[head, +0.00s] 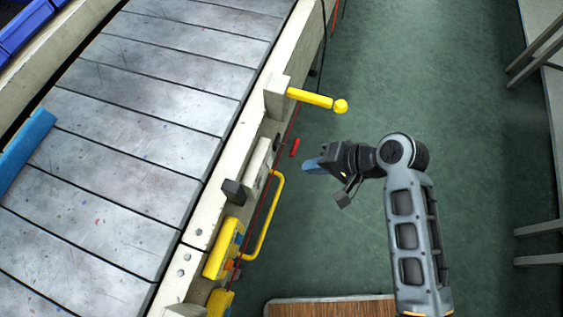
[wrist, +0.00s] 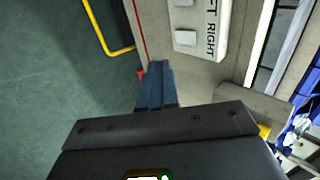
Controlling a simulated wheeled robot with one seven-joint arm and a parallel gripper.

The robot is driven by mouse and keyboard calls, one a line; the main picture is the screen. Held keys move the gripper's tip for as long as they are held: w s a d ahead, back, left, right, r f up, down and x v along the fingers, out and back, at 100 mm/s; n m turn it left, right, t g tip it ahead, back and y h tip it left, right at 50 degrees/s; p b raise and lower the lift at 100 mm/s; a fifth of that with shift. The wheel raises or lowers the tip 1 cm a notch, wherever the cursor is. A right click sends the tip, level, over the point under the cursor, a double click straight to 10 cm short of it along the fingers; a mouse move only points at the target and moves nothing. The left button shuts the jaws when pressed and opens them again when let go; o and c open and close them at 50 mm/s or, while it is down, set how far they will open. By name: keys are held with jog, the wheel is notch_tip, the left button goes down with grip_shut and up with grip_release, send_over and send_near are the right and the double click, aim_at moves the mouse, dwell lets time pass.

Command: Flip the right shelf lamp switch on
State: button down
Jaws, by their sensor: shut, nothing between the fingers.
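In the wrist view a pale switch plate (wrist: 207,50) on the conveyor's side carries lettering of which "T RIGHT" shows. Two white rockers sit on it; the one beside "RIGHT" is the right switch (wrist: 185,37), and the other (wrist: 183,3) is cut by the top edge. I cannot tell which way either rocker is tipped. My gripper (wrist: 156,66) has its blue fingers together and empty, below and left of the right switch in that view, apart from it. In the head view my gripper (head: 307,165) is right of the conveyor's side, where the plate (head: 257,163) shows edge-on.
A red piece (head: 295,147) juts out close to my fingertips. A yellow lever (head: 315,98) sticks out farther along the side, and a yellow rail (head: 268,215) stands out nearer. A wooden platform (head: 335,308) lies at the bottom.

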aim_at(269, 162)
jog(key=w+a+f, duration=0.2)
jog(key=a+f, duration=0.3)
jog(key=a, duration=0.2)
jog(key=shift+w+a+f, duration=0.15)
jog(key=shift+w+a, duration=0.05)
jog(key=shift+w, duration=0.15)
jog(key=shift+a, duration=0.1)
